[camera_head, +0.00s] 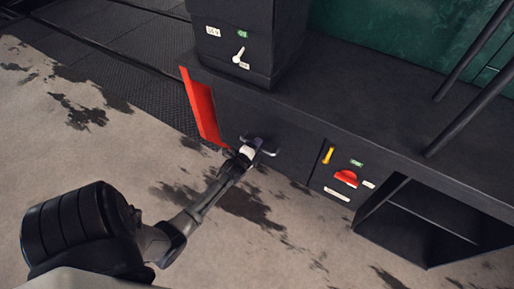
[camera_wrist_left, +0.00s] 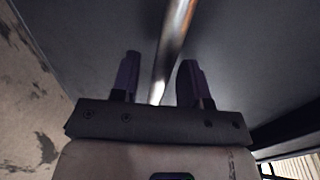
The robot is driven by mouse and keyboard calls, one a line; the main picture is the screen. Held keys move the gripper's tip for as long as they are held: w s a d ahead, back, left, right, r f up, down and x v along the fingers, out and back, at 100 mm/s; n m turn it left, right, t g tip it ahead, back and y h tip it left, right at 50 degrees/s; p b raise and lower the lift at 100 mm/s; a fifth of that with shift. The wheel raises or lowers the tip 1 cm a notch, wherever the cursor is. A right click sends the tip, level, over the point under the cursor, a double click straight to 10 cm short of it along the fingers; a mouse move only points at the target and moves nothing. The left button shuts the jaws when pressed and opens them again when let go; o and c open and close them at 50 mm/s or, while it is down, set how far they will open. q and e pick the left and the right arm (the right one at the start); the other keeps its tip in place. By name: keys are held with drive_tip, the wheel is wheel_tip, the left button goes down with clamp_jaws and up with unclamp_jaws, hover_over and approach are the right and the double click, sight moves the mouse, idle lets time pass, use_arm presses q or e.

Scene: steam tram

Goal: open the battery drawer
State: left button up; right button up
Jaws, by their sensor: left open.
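A dark front panel (camera_head: 260,122), which seems to be the battery drawer, lies in the low black bench and looks flush with it. A metal bar handle (camera_head: 268,152) sits low on this panel. My left gripper (camera_head: 252,146) is at the handle. In the left wrist view the open left gripper (camera_wrist_left: 158,65) has its two purple fingers apart, with the shiny handle bar (camera_wrist_left: 174,35) passing between them. I cannot tell whether the fingers touch the bar. My right gripper is not in view.
A red panel (camera_head: 201,105) stands at the bench's left end. Right of the drawer are a yellow lever (camera_head: 328,155), a red handle (camera_head: 346,178) and an open black compartment (camera_head: 430,215). A black box with a white lever (camera_head: 238,54) stands above. The stained floor (camera_head: 60,110) is clear.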

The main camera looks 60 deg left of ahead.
use_arm(q)
drive_tip(key=shift+w, duration=0.1)
clamp_jaws()
idle(0.4)
